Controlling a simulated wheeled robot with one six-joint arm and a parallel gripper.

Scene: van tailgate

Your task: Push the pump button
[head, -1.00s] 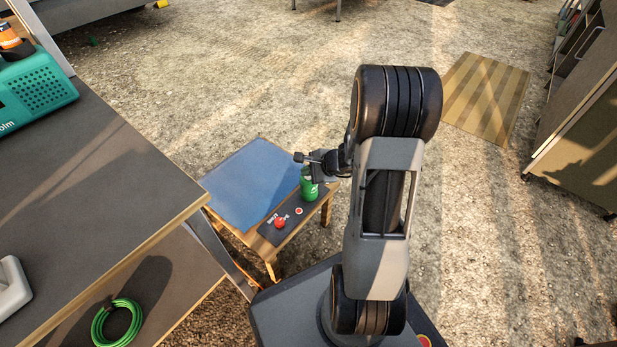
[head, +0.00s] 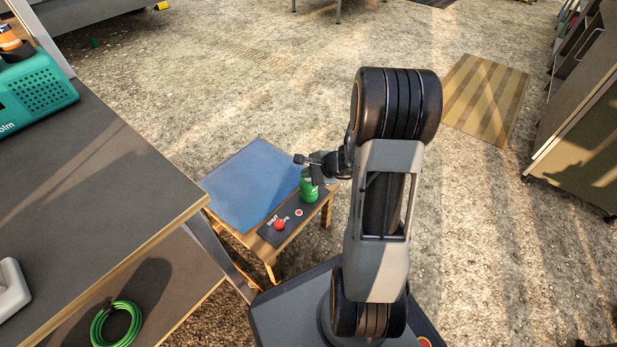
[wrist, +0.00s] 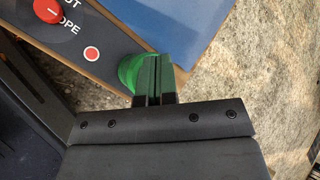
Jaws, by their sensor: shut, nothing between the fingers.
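A green upright cylinder (head: 308,188) stands at the far end of a dark panel (head: 287,222) on a low wooden stand. In the wrist view the green cylinder (wrist: 128,72) shows beside and partly behind my fingers. My gripper (head: 319,170) is shut and empty, at the top of the cylinder, hiding its top; I cannot tell whether they touch. My fingers also show in the wrist view (wrist: 155,75). The panel carries a small red button with a pale ring (head: 298,212) and a larger red knob (head: 280,224) beside lettering. No label reading "pump" is legible.
A blue surface (head: 245,185) covers the rest of the low stand. A grey workbench (head: 90,190) stands close on the left, with a teal device (head: 38,88) on it and a coiled green hose (head: 118,325) below. Open gravel lies beyond.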

